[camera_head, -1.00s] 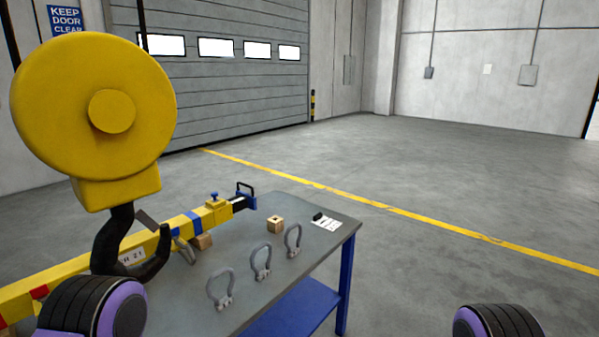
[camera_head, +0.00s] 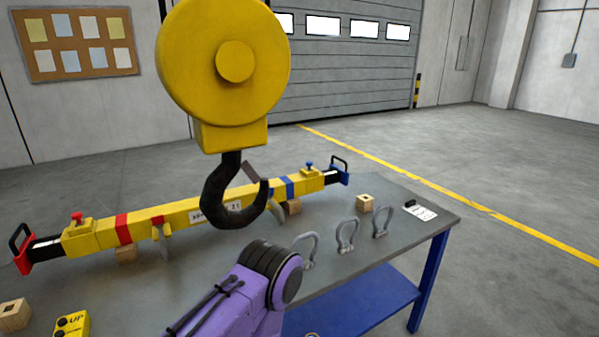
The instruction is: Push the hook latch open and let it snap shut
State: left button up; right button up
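A yellow round hook block (camera_head: 222,75) hangs in the upper middle, with a dark hook (camera_head: 217,195) below it, its mouth facing right. A small brown-grey latch plate (camera_head: 252,171) slants down across the mouth towards the hook tip. I cannot tell whether it touches the tip. A purple and black link of one of my arms shows at the bottom centre, below the hook and apart from it in the picture. Neither of my grippers is in view.
Behind the hook, a yellow lifting beam (camera_head: 186,213) rests on wooden blocks on a grey table (camera_head: 330,283). Several shackles (camera_head: 346,236) stand at its right. A yellow pendant control (camera_head: 72,324) lies at the lower left. Open floor (camera_head: 480,150) lies beyond the table.

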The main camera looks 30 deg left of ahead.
aim_at(246, 167)
jog(key=z, duration=0.65)
jog(key=i, duration=2.4)
jog(key=u, duration=3.8)
